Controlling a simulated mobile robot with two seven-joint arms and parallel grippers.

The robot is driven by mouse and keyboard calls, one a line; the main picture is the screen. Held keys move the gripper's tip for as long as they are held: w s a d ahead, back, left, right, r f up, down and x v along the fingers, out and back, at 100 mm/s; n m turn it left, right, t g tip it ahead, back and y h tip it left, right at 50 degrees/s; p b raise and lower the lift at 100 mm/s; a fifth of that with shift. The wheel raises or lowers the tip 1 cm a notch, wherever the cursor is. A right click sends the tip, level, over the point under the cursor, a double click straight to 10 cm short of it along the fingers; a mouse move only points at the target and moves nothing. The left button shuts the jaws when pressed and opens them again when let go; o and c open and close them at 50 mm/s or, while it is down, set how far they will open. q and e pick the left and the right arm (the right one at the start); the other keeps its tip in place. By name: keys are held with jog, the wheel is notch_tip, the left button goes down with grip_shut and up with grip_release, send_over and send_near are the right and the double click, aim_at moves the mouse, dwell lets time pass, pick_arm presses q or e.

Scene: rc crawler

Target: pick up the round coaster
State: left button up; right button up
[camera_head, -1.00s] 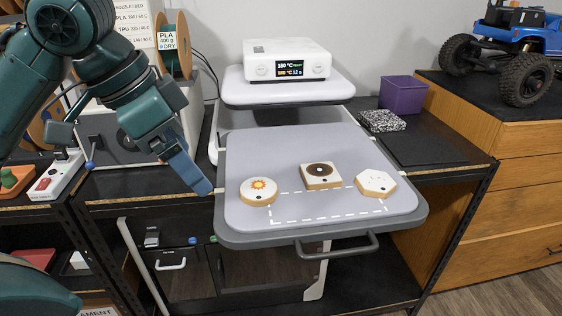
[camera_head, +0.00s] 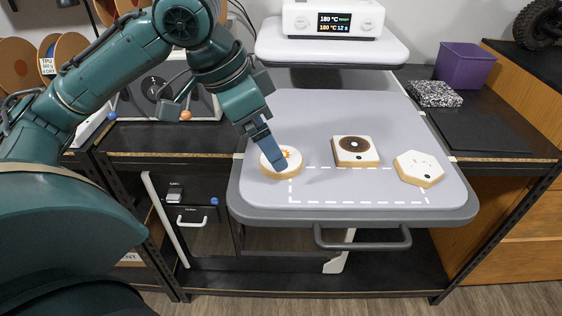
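The round coaster (camera_head: 294,158), white on top with an orange sun and a wooden edge, lies at the left of the grey platen (camera_head: 310,110). My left gripper (camera_head: 280,166) reaches down from the upper left, with its blue fingertips over the coaster's top and covering part of the sun. I see the fingers edge-on, so their gap is hidden. I cannot tell whether they touch the coaster. My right gripper is out of view.
A square coaster (camera_head: 342,158) with a dark disc and a hexagonal coaster (camera_head: 418,166) lie to the right. A dashed white rectangle marks the platen's front. The press's display unit (camera_head: 300,20) stands behind. A purple bin (camera_head: 464,66) and speckled block (camera_head: 434,93) are at right.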

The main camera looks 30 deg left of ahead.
pick_arm(q)
jog(key=x, duration=0.4)
jog(key=shift+w+d+f+b, duration=0.15)
jog(key=shift+w+f+b, duration=0.05)
jog(key=shift+w+b, duration=0.1)
jog(key=c, duration=1.1)
